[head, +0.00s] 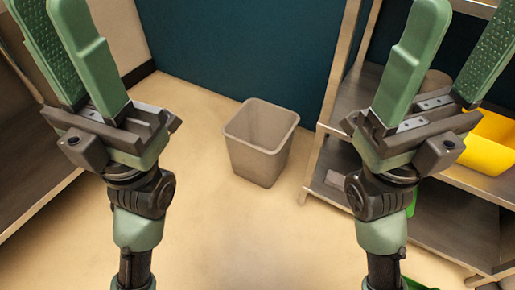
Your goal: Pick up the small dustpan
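No small dustpan can be clearly made out in the head view. My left gripper (46,8) is raised at the upper left, its green fingers apart and nothing between them; its tips reach the top edge. My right gripper (466,20) is raised at the upper right, with its green fingers wide apart and empty. A green object (411,204) is partly hidden behind my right wrist by the lower shelf. Another green piece (415,284) shows at the bottom edge, mostly cut off. I cannot tell what either is.
A grey-brown bin (258,163) stands on the floor ahead, near the teal wall (235,50). A metal shelf unit (440,225) at right holds a yellow container (490,142). A counter (30,175) lies at left. The middle floor (235,235) is clear.

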